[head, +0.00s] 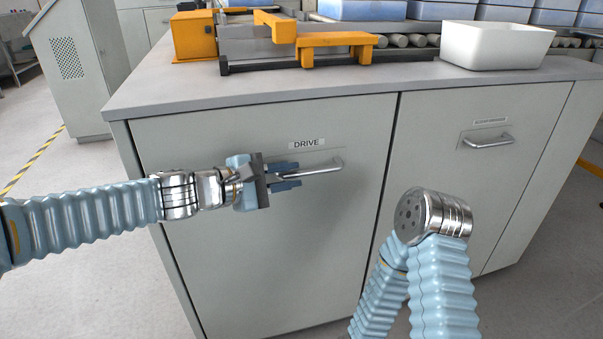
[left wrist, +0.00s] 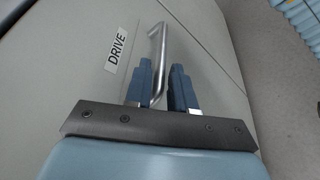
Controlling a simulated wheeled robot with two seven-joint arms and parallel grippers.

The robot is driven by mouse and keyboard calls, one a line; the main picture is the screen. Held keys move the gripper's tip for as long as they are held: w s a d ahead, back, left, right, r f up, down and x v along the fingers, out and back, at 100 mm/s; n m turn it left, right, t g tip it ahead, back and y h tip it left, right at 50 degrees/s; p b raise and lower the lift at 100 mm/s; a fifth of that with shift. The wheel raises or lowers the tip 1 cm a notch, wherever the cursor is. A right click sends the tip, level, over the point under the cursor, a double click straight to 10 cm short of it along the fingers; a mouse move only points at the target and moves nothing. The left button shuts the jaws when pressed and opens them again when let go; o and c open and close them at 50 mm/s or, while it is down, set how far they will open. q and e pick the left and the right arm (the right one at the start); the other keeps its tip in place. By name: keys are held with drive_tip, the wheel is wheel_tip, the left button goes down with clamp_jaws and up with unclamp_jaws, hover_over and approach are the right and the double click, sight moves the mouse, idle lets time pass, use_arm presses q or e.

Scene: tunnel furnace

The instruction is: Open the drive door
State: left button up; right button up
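The drive door (head: 270,260) is a grey cabinet front with a "DRIVE" label (head: 307,143). It sits flush in the cabinet, shut. Its metal bar handle (head: 328,168) is below the label. My left gripper (head: 287,176) is at the left part of the handle, with its two blue fingers apart. In the left wrist view the handle (left wrist: 161,60) passes between the fingertips (left wrist: 163,78), close to the left finger, with a narrow gap on the right. My right arm shows in the head view, but its gripper does not.
A second door with a handle (head: 488,140) is to the right. On the countertop (head: 160,92) are yellow fixtures (head: 335,42), a roller conveyor and a white bin (head: 495,45). My right forearm stands before the cabinet at lower right. Floor is clear at left.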

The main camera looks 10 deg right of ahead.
sight(295, 175)
use_arm(q)
drive_tip(key=shift+x, duration=1.85)
clamp_jaws()
